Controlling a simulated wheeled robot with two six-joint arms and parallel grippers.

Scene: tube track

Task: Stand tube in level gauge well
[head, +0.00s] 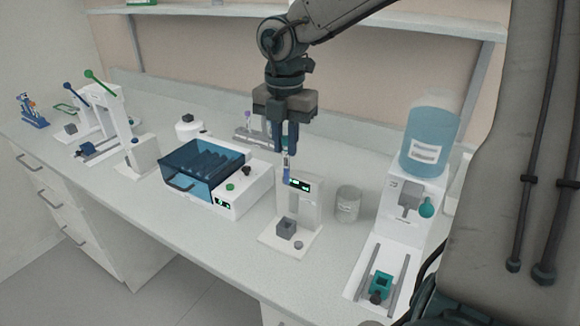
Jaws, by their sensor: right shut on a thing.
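My right gripper (286,148) is in the middle of the head view, pointing down, with its fingers shut on a small tube. The tube (287,172) hangs upright below the fingertips and looks blue toward its lower end; its top is hidden between the fingers. It shows against the upright back of the white level gauge (312,205), close to the lit display. The grey well block (287,228) stands on the gauge's base, below the tube and apart from it. My left gripper is not in view.
Left of the gauge is a white machine with a blue lidded box (203,172). Right of it stand a grey cup (348,204) and a dispenser with a large blue bottle (431,135). More white devices (105,120) stand at the left. A shelf runs behind.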

